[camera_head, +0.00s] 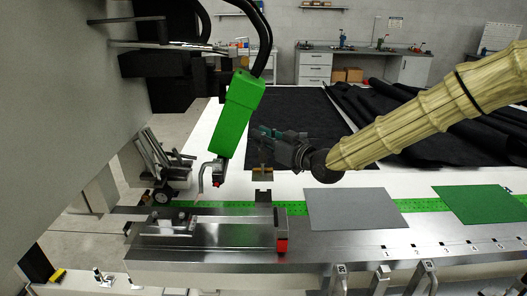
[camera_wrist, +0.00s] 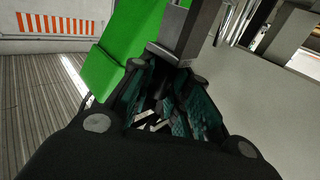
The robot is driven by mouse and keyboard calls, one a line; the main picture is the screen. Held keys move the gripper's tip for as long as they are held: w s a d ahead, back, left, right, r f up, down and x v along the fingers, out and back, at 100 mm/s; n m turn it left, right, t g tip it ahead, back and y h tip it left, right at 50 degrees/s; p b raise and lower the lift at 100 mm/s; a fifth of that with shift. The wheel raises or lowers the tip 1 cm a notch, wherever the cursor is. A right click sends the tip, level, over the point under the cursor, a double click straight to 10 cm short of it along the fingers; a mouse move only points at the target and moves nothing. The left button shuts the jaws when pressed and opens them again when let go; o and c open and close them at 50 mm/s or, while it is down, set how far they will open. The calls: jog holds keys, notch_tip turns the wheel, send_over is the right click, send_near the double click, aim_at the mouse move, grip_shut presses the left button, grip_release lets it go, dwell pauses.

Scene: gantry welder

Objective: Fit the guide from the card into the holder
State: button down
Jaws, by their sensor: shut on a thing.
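My gripper (camera_head: 262,138) is at the end of the arm that comes in from the right. Its teal fingers are shut on a small part, which I take as the guide (camera_head: 262,174). The guide hangs below the fingers, with a brownish lower end. A grey piece (camera_wrist: 172,52) shows at the fingertips in the wrist view. A small dark notched block (camera_head: 263,196), seemingly the holder, stands just below the guide in the picture; a gap shows between them. A grey flat card (camera_head: 355,208) and a green one (camera_head: 480,204) lie bare to the right.
A green welding torch body (camera_head: 240,108) hangs close left of my gripper, its nozzle (camera_head: 213,172) pointing down. A metal fixture with a red-ended block (camera_head: 281,232) lies in front. Black cloth (camera_head: 300,115) covers the table behind.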

send_over(264, 181)
jog(key=shift+w+a+f, duration=0.1)
jog(key=shift+f, duration=1)
jog(key=shift+w+f, duration=0.1)
jog(key=shift+f, duration=1)
jog(key=shift+f+b, duration=1.1)
jog(key=shift+f, duration=1.35)
jog(key=shift+s+b, duration=0.15)
jog(key=shift+b, duration=0.2)
jog(key=shift+f+b, duration=1.7)
jog(key=shift+f, duration=0.75)
jog(key=c, duration=1.3)
grip_release()
jog(key=shift+r, duration=0.1)
